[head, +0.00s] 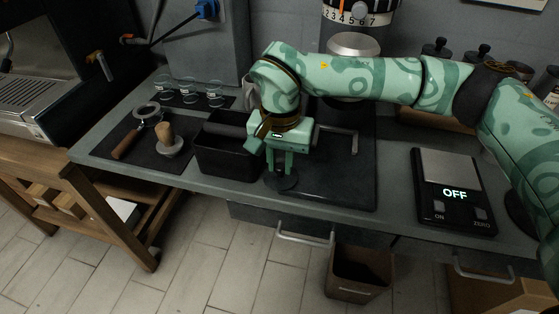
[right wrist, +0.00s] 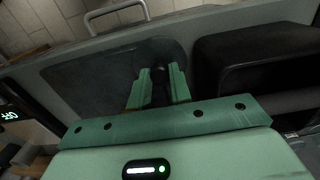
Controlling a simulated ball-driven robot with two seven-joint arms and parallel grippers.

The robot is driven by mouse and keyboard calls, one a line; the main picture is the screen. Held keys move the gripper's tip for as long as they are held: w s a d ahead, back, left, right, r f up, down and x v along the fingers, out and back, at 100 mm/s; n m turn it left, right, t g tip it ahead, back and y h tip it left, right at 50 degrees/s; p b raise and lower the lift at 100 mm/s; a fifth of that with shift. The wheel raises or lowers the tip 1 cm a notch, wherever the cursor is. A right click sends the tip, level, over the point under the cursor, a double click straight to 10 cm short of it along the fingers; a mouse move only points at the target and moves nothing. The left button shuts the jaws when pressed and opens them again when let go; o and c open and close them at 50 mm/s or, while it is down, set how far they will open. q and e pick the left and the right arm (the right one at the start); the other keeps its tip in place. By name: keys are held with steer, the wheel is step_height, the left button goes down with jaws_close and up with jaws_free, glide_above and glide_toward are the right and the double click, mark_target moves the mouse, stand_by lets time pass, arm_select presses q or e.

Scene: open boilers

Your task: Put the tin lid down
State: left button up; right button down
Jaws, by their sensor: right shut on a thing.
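The tin lid (head: 283,184) is a small black disc with a knob. It is under my right gripper (head: 279,172), low over the left front part of the dark mat (head: 335,190), close to the counter's front edge. I cannot tell whether it touches the mat. In the right wrist view, the right gripper (right wrist: 159,84) is shut on the dark knob of the tin lid (right wrist: 172,50), whose dark face partly blends with the mat. My left gripper is not in view.
A black open bin (head: 226,160) stands just left of the gripper. The scale (head: 453,190) reads OFF at the right. A tamper (head: 168,143) and portafilter (head: 127,141) lie at the left. The grinder (head: 355,45) stands behind. The mat's middle is bare.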

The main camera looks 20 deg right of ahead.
mark_target(280, 167)
steer(key=shift+s+r, duration=0.1)
steer(key=shift+r, duration=0.05)
steer(key=c, duration=1.3)
jaws_free()
steer(key=shift+f, duration=0.2)
arm_select(q)
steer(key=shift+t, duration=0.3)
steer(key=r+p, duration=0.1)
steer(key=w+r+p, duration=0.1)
steer(key=p, duration=0.1)
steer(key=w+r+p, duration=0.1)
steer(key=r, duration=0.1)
steer(key=shift+p, duration=0.3)
arm_select(e)
step_height(280, 167, up, 12)
steer(key=shift+r, duration=0.25)
